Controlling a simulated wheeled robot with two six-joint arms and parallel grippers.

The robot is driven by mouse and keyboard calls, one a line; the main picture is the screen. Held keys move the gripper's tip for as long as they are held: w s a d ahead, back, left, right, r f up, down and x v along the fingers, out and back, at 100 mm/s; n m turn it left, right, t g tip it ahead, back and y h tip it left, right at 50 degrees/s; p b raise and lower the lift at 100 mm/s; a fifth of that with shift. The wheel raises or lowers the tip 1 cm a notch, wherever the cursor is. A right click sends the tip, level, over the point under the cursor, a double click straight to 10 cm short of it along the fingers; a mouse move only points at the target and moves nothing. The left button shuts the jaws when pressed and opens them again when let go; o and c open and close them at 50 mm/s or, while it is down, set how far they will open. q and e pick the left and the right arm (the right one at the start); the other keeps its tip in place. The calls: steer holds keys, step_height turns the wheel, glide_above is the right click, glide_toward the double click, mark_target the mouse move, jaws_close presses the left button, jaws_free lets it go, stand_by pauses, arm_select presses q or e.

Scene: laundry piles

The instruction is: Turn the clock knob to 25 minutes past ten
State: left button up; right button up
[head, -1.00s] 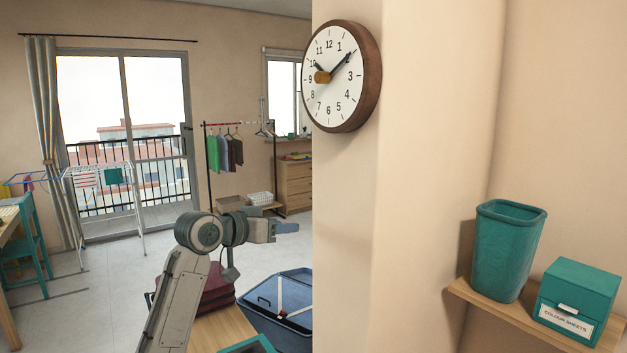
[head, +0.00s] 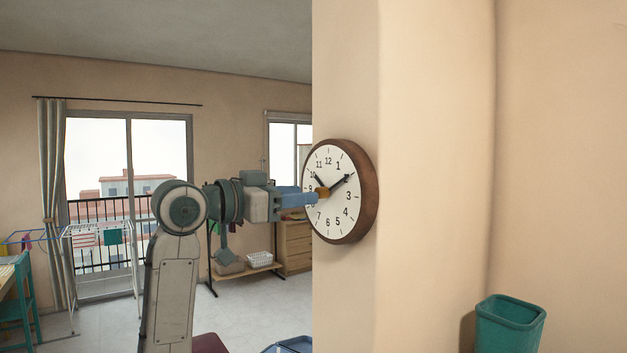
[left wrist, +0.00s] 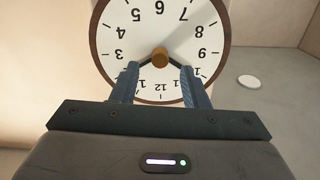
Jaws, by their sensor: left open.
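The round white clock (head: 336,214) with a brown wooden rim hangs on the wall corner. Its orange-brown knob (head: 322,191) sticks out from the centre. The short hand points close to 10 and the long hand to about 2. My left gripper (head: 312,200) reaches in from the left, its blue fingers beside the knob. In the left wrist view the clock is upside down, and the knob (left wrist: 160,57) lies midway between the two spread fingers (left wrist: 158,70), just beyond their tips, touching neither. The fingers partly cover the lower dial there. My right gripper is out of view.
A teal bin (head: 509,325) stands low at the right by the wall. A drying rack (head: 98,245), a chair and a balcony door are far off to the left. A white disc (left wrist: 249,81) shows right of the clock in the left wrist view.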

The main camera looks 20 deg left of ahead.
mark_target(322, 193)
arm_select(q)
steer(key=p+x, duration=0.1)
steer(key=x, duration=0.3)
steer(key=shift+p, duration=0.35)
jaws_close()
steer(key=shift+d+f+m+b, duration=0.1)
steer(key=shift+m+b, duration=4.35)
steer(key=shift+m, duration=4.55)
